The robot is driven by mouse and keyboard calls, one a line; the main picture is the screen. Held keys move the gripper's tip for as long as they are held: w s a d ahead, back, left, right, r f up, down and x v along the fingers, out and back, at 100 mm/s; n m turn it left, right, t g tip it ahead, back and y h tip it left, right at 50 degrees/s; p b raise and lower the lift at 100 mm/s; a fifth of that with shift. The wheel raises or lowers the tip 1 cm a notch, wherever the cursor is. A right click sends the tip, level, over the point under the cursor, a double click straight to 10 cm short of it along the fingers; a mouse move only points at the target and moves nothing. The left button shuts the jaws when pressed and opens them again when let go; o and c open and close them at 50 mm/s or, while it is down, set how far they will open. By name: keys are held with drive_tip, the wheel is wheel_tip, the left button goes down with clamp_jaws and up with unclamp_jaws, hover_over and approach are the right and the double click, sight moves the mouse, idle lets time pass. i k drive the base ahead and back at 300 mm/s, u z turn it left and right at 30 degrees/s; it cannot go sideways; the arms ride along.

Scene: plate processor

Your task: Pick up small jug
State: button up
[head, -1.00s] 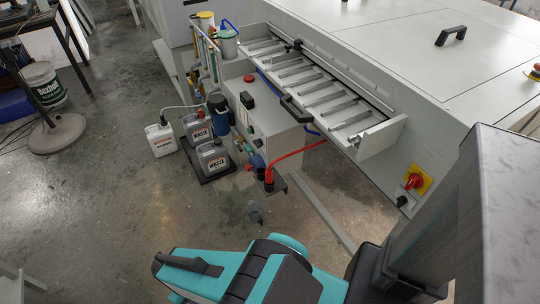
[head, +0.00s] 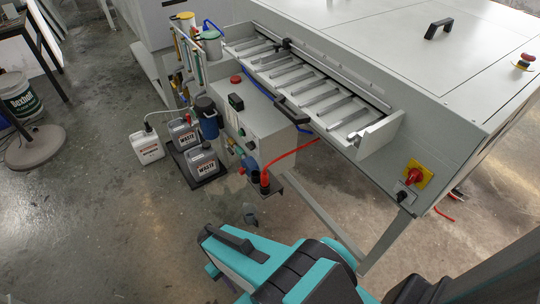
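My gripper's fingers do not show.
A white jug (head: 147,147) and grey waste jugs (head: 202,163) stand left of the processor (head: 430,70), the waste jugs on a black tray. A red hose (head: 290,158) and a metal leg (head: 318,212) are near the small vessel.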

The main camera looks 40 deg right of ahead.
sight(249, 210)
drive_tip(key=z, duration=0.55)
drive_tip(key=k, duration=0.95)
drive_tip(key=u, duration=0.05)
drive_tip(key=i, duration=0.85)
